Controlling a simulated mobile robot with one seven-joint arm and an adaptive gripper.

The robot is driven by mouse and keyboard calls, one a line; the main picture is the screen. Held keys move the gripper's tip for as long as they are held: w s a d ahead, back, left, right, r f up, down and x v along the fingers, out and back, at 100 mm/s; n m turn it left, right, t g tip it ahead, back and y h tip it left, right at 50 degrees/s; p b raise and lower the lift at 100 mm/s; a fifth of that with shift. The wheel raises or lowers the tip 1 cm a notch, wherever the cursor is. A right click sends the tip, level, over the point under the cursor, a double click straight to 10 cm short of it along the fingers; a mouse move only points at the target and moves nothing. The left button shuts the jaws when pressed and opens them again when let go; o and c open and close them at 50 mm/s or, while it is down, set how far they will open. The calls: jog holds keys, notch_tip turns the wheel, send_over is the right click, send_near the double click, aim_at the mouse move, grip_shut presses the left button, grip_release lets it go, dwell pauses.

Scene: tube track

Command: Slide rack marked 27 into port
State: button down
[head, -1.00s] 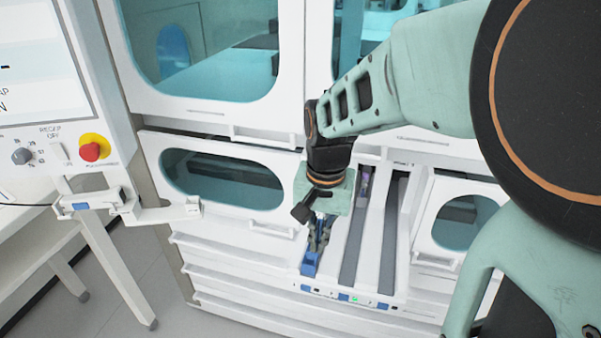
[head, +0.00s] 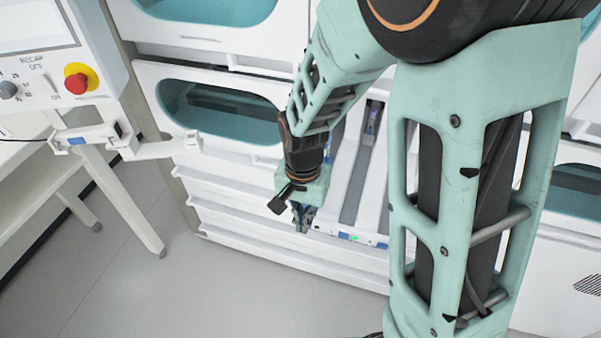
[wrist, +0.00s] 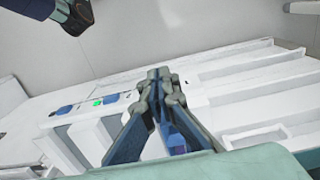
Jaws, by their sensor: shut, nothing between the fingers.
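My gripper (head: 303,226) is shut and empty, pointing down at the front end of the tube track, left of the dark lanes. In the wrist view its closed fingertips (wrist: 159,76) meet just above the white track front. A blue-purple part (wrist: 178,142) shows behind the fingers; it may belong to the rack, but I cannot tell. No number 27 is readable. The track's front strip (head: 362,240) has blue labels and a green light, also seen in the wrist view (wrist: 97,103). The left lane is mostly hidden by my gripper and arm.
A purple-topped item (head: 373,118) sits deep in a lane to the right. A white bracket arm (head: 165,148) juts out at left, below a panel with a red button (head: 76,82). White ledges (head: 235,205) lie left of the track. The floor in front is clear.

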jog(key=shift+w+d+r, duration=0.1)
jog(key=shift+w+d, duration=0.1)
jog(key=shift+w, duration=0.4)
jog(key=shift+w+d+r, duration=0.1)
jog(key=shift+w+d, duration=0.15)
jog(key=shift+w, duration=0.4)
jog(key=shift+w+d, duration=0.2)
jog(key=shift+w, duration=0.4)
